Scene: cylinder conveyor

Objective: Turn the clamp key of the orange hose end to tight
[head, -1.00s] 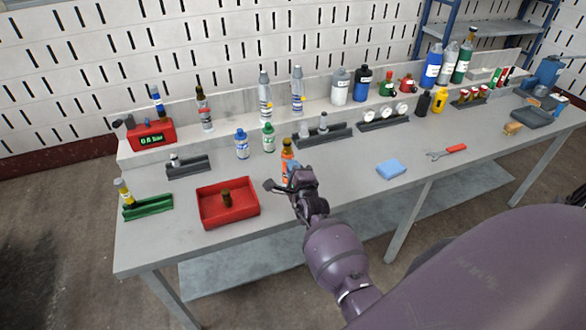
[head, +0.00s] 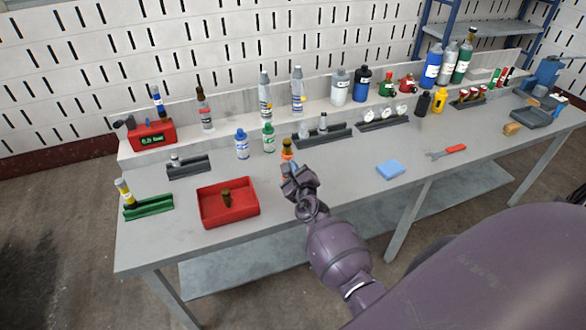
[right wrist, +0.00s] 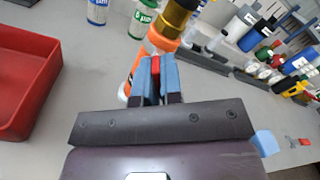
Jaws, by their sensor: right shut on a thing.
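The orange hose end (head: 287,150) stands upright on the bench, right of the red tray. In the right wrist view it shows an orange collar (right wrist: 163,41) with a brass top (right wrist: 176,15), tilted in the picture. My right gripper (head: 291,170) is at its near side and hides its lower part in the head view. In the right wrist view the blue fingers (right wrist: 155,78) are shut on a red clamp key (right wrist: 155,65) at the orange body. Most of the key is hidden between the fingers. My left gripper is not in view.
The red tray (head: 207,218) with a dark brass-coloured part is on the left. Blue-capped (head: 242,146) and green-capped (head: 268,140) bottles stand behind the hose end. A blue sponge (head: 390,170) lies to the right, with clear bench around it. A red display box (head: 152,137) stands back left.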

